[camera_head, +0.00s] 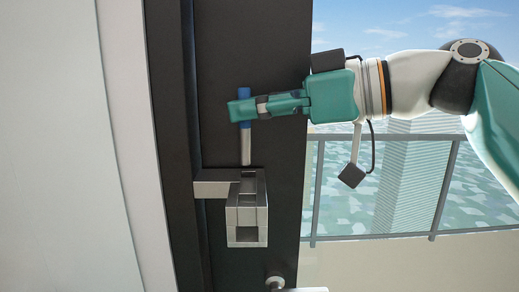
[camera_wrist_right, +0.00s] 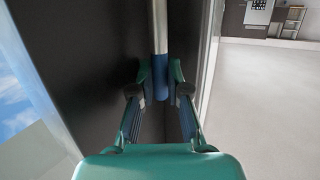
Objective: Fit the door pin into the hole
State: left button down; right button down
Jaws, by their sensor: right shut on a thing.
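The door pin (camera_head: 246,148) is a metal rod with a blue upper part. It hangs upright in my right gripper (camera_head: 243,109), which is shut on the blue part. The pin's lower end is just above or at the grey metal latch block (camera_head: 247,236) on the dark door (camera_head: 225,50); I cannot tell whether it touches. The hole itself is not clearly visible. In the right wrist view the pin (camera_wrist_right: 160,30) runs between the fingers of my right gripper (camera_wrist_right: 160,82), its blue part between the fingertips. My left gripper is not in view.
A metal bar (camera_head: 212,188) joins the block to the door frame. A round metal knob (camera_head: 275,283) sits lower on the door. A pale wall (camera_head: 60,150) is at the left. A railing (camera_head: 390,137) stands at the right. A shelf (camera_wrist_right: 293,20) is far back in the wrist view.

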aim_at(258, 175)
jog(key=shift+d+f, duration=0.3)
jog(key=shift+f, duration=0.65)
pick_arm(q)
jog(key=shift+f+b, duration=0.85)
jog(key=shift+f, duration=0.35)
pick_arm(e)
jog(key=shift+a+f, duration=0.1)
jog(key=shift+f, duration=1.8)
jog(key=shift+s+f, duration=0.1)
jog(key=shift+f, duration=0.05)
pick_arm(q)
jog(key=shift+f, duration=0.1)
pick_arm(e)
jog(key=c, duration=1.4)
grip_release()
jog(key=shift+c, duration=0.2)
